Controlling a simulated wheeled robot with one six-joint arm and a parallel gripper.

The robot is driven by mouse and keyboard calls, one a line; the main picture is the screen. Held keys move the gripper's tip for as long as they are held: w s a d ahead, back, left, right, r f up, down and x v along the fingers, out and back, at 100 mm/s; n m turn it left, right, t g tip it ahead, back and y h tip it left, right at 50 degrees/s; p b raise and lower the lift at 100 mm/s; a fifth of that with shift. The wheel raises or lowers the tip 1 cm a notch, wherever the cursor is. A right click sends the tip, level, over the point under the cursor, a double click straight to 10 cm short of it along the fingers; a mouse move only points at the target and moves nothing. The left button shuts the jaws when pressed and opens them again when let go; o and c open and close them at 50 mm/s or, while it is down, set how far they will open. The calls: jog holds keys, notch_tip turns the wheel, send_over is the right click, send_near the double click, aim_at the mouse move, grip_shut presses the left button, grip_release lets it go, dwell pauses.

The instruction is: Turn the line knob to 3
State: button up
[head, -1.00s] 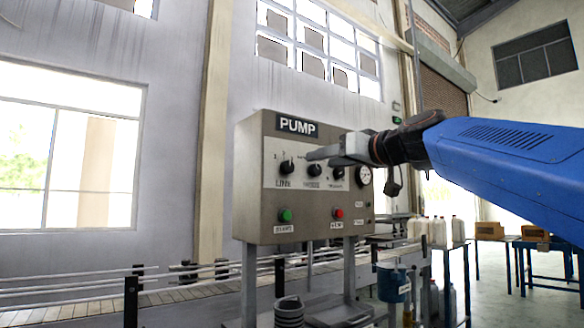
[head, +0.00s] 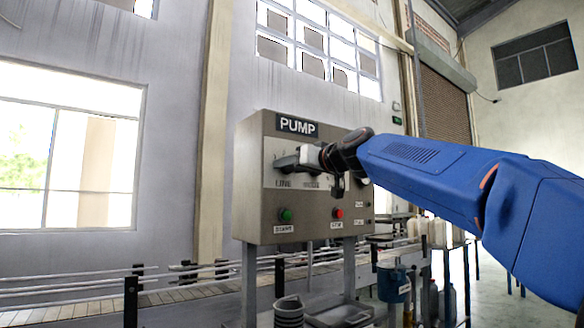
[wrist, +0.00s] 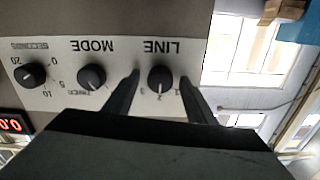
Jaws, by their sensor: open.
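The black LINE knob (wrist: 160,78) sits on the pump panel's white plate, with the numbers 1, 2 and 3 around its pointer side. It appears upside down in the wrist view. My gripper (wrist: 160,80) is open, with one finger on each side of the knob and gaps visible to both. Its pointer mark is small and seems to face near 2, but I cannot tell exactly. In the head view my gripper (head: 280,162) covers the knob, in front of the pump panel (head: 250,215), above the LINE label.
The MODE knob (wrist: 92,77) is close beside my finger. The SECONDS knob (wrist: 34,74) and a red display (wrist: 12,124) lie farther along. Green (head: 286,215) and red (head: 338,213) buttons are below. A conveyor (head: 80,304) runs behind the panel.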

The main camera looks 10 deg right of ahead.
jog(key=c, duration=1.1)
jog(key=shift+o, duration=0.3)
jog(key=shift+m, duration=0.3)
jog(key=shift+w+m, duration=0.1)
jog(key=shift+m, duration=4.3)
